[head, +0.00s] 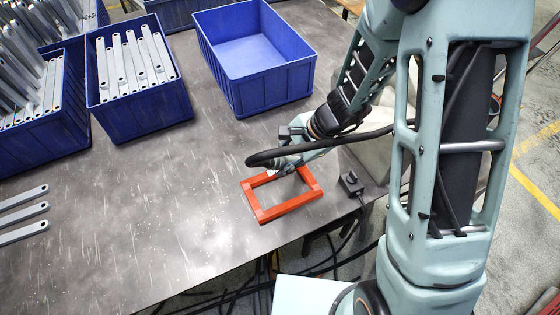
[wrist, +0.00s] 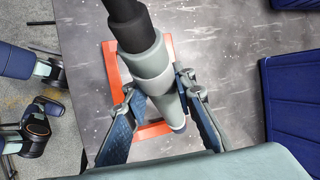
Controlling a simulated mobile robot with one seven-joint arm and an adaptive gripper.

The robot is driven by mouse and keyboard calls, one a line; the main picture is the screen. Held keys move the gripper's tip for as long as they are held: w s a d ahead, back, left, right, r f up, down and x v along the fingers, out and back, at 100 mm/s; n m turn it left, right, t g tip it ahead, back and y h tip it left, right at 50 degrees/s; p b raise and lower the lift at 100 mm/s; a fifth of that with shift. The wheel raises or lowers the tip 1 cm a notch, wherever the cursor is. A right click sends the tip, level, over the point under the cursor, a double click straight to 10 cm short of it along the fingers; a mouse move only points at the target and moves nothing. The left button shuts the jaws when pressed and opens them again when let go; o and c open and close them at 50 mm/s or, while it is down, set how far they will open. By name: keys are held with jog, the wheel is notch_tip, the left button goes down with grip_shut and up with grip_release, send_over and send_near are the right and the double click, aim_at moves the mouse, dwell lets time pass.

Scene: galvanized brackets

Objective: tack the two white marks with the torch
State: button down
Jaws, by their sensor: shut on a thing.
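The orange-red rectangular frame (head: 290,206) lies flat on the grey table near its front edge; it also shows in the wrist view (wrist: 112,66), partly behind the torch. My gripper (head: 287,162) is above the frame's far side. In the wrist view my gripper (wrist: 158,88) has its two fingers on either side of the torch (wrist: 152,62), which has a black upper part and a grey-green body. The torch slants down over the frame, and I cannot tell whether its end touches it. I cannot make out the two white marks clearly in either view.
An empty blue bin (head: 262,85) stands behind the frame. Blue bins (head: 140,118) with grey brackets stand at the left, and loose brackets (head: 22,215) lie at the left edge. A small black box (head: 351,184) sits right of the frame. A black hose (head: 330,139) loops above the table.

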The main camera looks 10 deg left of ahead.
jog(key=shift+d, duration=0.1)
notch_tip(320, 180, up, 6)
jog(key=p, duration=0.4)
jog(key=shift+r+p, duration=0.1)
jog(key=shift+p, duration=0.2)
dwell(0.6)
